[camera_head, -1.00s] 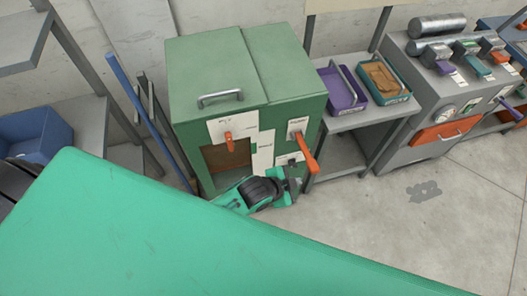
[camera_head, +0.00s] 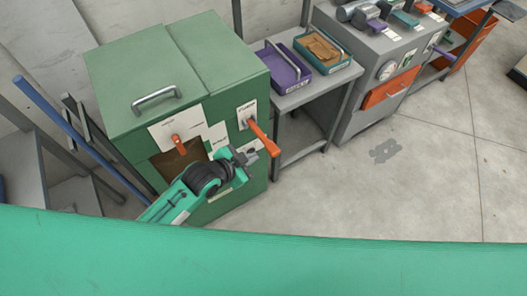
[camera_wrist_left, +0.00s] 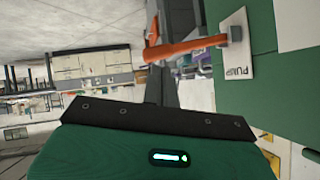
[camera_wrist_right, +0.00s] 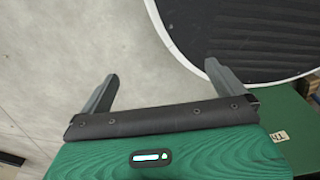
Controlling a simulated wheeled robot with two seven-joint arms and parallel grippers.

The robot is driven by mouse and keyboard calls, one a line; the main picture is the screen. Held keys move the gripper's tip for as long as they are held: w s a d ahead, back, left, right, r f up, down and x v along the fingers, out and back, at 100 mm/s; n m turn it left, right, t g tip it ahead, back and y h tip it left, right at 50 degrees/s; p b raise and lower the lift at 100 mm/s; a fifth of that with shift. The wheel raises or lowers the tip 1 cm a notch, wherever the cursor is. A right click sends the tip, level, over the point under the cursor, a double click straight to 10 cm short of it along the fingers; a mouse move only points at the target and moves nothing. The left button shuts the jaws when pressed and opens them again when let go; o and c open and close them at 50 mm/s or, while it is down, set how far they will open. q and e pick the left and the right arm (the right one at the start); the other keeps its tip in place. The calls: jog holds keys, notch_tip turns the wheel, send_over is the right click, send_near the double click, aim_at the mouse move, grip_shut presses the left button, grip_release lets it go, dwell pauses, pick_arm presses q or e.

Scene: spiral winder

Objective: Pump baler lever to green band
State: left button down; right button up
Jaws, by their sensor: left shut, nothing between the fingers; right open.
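The green baler (camera_head: 200,60) stands at the left in the head view. Its orange pump lever (camera_head: 264,140) sticks out from a white plate on the front, right side, sloping down to the right. In the left wrist view the lever (camera_wrist_left: 185,47) lies just beyond the fingertips, beside a plate marked PUMP (camera_wrist_left: 236,60). My left gripper (camera_head: 246,158) is shut and empty, close to the lever; contact cannot be told. My right gripper (camera_wrist_right: 162,85) is open and empty, seen only in its wrist view. No green band can be made out.
A grey table (camera_head: 300,98) with purple and teal trays stands right of the baler. A grey machine (camera_head: 352,90) with a gauge stands beyond. Blue and grey poles lean at left.

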pick_arm(q)
jog(key=a+r+n+h+b, duration=0.2)
jog(key=a+r+h+b, duration=0.2)
jog(key=b, duration=1.3)
jog(key=shift+w+a+r+h, duration=0.15)
jog(key=shift+w+h, duration=0.2)
jog(key=shift+h, duration=0.35)
pick_arm(e)
jog(key=w+a+r, duration=0.1)
jog(key=w+a, duration=0.2)
jog(key=w, duration=1)
jog(key=shift+a+r+t, duration=0.2)
jog(key=shift+r+t, duration=0.05)
jog(key=shift+t, duration=0.15)
jog(key=shift+w, duration=0.1)
pick_arm(q)
send_over(266, 147)
notch_tip(266, 147, down, 2)
jog(key=f, duration=0.1)
jog(key=s+f, duration=0.1)
jog(key=f, duration=0.1)
jog(key=shift+p, duration=0.35)
jog(key=shift+s+f, duration=0.1)
jog(key=shift+f, duration=0.65)
pick_arm(e)
jog(key=shift+s+d+f, duration=0.1)
jog(key=shift+s+f, duration=0.05)
jog(key=shift+f, duration=0.4)
jog(key=shift+s+d+f, duration=0.1)
jog(key=shift+f, duration=0.4)
